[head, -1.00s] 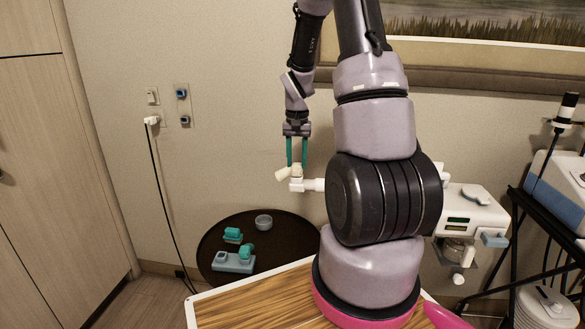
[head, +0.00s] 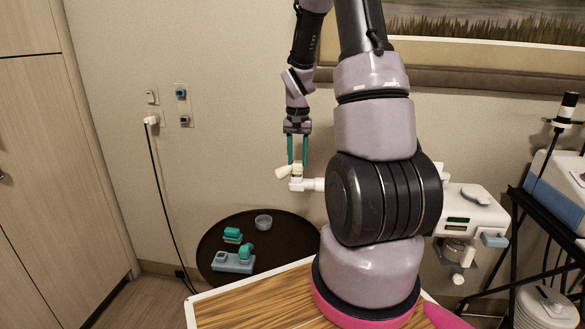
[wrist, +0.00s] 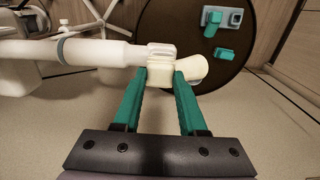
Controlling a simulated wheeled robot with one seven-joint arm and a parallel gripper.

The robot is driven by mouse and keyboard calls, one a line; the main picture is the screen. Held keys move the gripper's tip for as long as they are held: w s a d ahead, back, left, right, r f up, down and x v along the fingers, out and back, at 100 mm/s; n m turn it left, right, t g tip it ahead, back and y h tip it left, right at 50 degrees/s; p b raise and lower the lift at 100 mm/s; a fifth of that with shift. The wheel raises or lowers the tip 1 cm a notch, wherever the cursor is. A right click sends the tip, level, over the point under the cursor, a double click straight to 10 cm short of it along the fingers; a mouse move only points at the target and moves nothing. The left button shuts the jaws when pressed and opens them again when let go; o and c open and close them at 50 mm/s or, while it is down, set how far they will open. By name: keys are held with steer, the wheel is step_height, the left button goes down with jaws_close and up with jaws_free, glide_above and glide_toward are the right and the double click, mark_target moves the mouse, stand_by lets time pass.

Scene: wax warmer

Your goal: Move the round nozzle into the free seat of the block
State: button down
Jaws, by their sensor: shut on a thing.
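The cream round nozzle (head: 284,173) sits at the end of a white pipe (head: 313,185) from the wall-side machine. In the wrist view the nozzle (wrist: 194,68) has a flared round end pointing right. My gripper (head: 297,164) is shut on its cream collar; the fingertips (wrist: 161,76) lie on either side of it. The nozzle still meets the pipe's end; I cannot tell whether it is locked there. The blue-grey block (head: 228,267) lies on the dark round table. A teal nozzle (head: 246,251) fills its right seat; the left seat (head: 221,257) looks free.
The dark round table (head: 293,238) also holds a separate teal piece (head: 232,235) and a grey cup (head: 263,222). The white machine (head: 470,213) stands at right. A wood-topped surface (head: 250,299) is in front. A black cord (head: 166,205) hangs on the wall at left.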

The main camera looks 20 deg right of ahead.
steer(key=shift+r, duration=0.15)
steer(key=shift+r, duration=2.6)
steer(key=shift+w+a+m, duration=2.1)
steer(key=shift+a+m, duration=2.2)
steer(key=shift+a, duration=2.25)
steer(key=shift+w+a+m, duration=2.1)
steer(key=shift+a+m, duration=2.2)
steer(key=shift+a, duration=2.25)
step_height(320, 180, down, 33)
